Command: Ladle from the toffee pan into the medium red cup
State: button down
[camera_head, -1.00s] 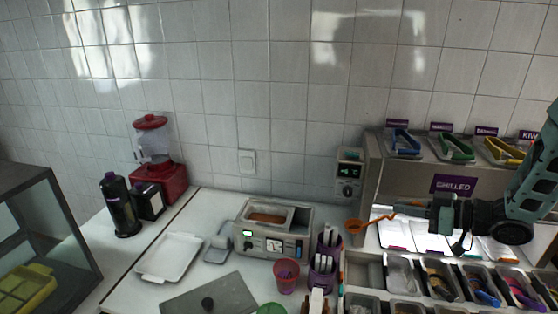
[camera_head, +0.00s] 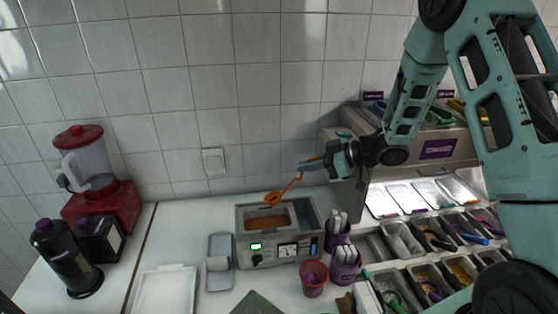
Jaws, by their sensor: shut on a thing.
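The toffee pan (camera_head: 268,223) is the brown-filled well in a grey metal warmer (camera_head: 280,253) on the white counter. My gripper (camera_head: 318,164) is shut on the handle of an orange ladle (camera_head: 283,190). The ladle's bowl hangs above the back of the warmer, apart from the toffee, and its handle slants up to the right. A red cup (camera_head: 314,279) stands upright in front of the warmer, to its right; something purple shows inside it. I cannot tell its size class, as no other red cup is clear.
Purple holders (camera_head: 344,266) with white utensils stand right of the warmer. Bins of toppings (camera_head: 403,240) fill the right side. A red blender (camera_head: 98,185), dark bottles (camera_head: 66,257) and a white tray (camera_head: 165,294) are on the left. A grey spoon rest (camera_head: 219,263) sits beside the warmer.

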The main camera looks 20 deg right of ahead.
jog(key=shift+w+a+f, duration=0.15)
jog(key=shift+w+a, duration=0.1)
jog(key=shift+a, duration=0.1)
jog(key=f+b, duration=0.4)
jog(key=a+f+b, duration=0.1)
jog(key=f+b, duration=0.3)
jog(key=w+a+f+b, duration=0.1)
jog(key=f+b, duration=0.3)
jog(key=shift+w+f, duration=0.1)
jog(key=shift+f, duration=0.25)
jog(key=shift+f+b, duration=0.25)
jog(key=shift+b, duration=0.05)
jog(key=d+f+t+y+b, duration=0.1)
jog(key=b, duration=0.2)
jog(key=s+d+f+y+b, duration=0.1)
jog(key=f+b, duration=0.1)
jog(key=b, duration=0.1)
jog(key=shift+s+d+t+y+b, duration=0.2)
jog(key=shift+t+y+b, duration=0.1)
jog(key=shift+t+b, duration=0.1)
dwell(0.5)
jog(key=shift+r, duration=0.15)
dwell(1.1)
